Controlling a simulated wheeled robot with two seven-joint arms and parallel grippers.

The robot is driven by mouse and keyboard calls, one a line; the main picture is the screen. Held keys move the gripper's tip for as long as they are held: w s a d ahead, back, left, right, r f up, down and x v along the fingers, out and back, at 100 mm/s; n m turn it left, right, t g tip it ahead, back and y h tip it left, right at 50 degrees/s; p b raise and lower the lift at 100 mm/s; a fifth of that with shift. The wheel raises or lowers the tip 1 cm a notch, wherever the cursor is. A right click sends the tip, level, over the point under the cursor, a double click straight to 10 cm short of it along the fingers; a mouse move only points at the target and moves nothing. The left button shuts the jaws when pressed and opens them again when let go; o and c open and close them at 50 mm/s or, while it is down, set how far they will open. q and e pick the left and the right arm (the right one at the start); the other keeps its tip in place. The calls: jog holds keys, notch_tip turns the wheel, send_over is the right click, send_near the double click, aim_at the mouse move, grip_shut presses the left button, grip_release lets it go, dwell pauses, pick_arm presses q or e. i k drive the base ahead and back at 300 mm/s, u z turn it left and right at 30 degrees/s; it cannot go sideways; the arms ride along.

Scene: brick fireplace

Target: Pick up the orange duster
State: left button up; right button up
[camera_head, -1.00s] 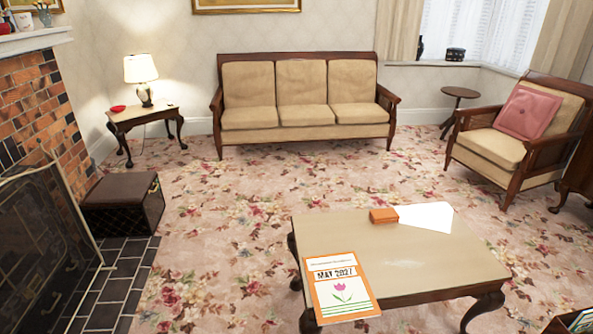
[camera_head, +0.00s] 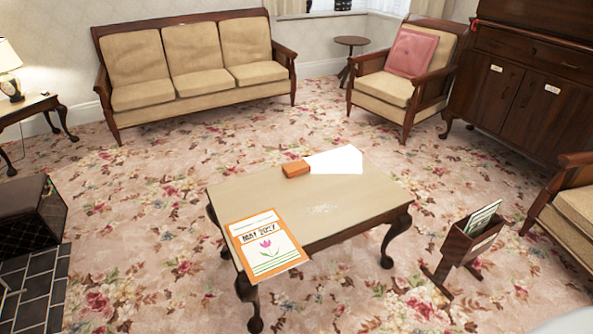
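A small orange block (camera_head: 296,169), the only thing here that could be the orange duster, lies on the coffee table (camera_head: 370,203) near its far edge. It touches or lies close beside a white sheet (camera_head: 338,160) on its right. I cannot make out its surface detail. Neither of my grippers is in view.
A sofa (camera_head: 190,67) and an armchair (camera_head: 408,75) stand behind the table. A wooden magazine rack (camera_head: 466,243) stands to the right, before a dark cabinet (camera_head: 520,85). A dark box (camera_head: 30,209) is at left. Patterned carpet is clear around the table.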

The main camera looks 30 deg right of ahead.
aim_at(299, 167)
jog(key=z, duration=2.25)
jog(key=i, duration=2.15)
jog(key=u, duration=1.65)
